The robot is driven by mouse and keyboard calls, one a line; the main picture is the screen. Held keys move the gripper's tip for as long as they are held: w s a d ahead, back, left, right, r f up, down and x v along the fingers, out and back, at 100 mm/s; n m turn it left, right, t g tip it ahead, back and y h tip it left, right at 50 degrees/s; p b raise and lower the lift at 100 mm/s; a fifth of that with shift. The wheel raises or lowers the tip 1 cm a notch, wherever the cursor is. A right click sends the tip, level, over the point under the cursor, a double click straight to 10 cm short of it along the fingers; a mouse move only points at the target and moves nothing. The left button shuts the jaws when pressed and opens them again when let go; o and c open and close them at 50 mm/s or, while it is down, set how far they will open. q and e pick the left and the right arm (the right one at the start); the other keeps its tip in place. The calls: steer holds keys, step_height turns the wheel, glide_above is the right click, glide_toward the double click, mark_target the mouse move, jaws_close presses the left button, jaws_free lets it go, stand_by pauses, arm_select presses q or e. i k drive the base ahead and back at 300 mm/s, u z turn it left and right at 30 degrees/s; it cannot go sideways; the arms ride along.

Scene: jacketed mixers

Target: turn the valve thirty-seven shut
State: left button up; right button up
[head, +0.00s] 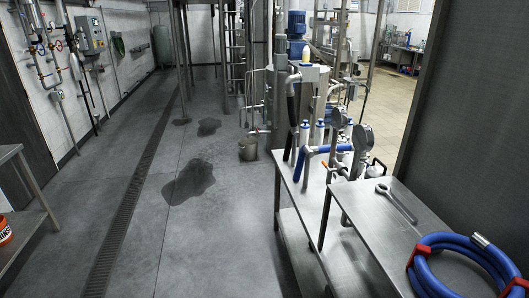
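No number is readable on any valve, so I cannot tell which one is valve thirty-seven. On the left wall, pipes carry small valves with a red handle (59,46) and a blue handle (41,52). At the centre right, blue-and-white fittings (318,150) stand among pipes beside a steel mixer vessel (312,76) with a blue motor (296,24) on top. Small red handles (258,132) show low by the vessel. Whether any valve is open or shut is too small to tell. Neither of my grippers is in view.
A steel table (385,215) at the right holds a wrench (397,203) and a coiled blue hose (455,243). Dark wet patches (189,182) and a long drain grate (128,195) mark the open floor. A bench edge (30,185) is at left.

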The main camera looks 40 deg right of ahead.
mark_target(326, 165)
steer(key=z, duration=0.2)
steer(key=i, duration=1.55)
steer(key=z, duration=0.65)
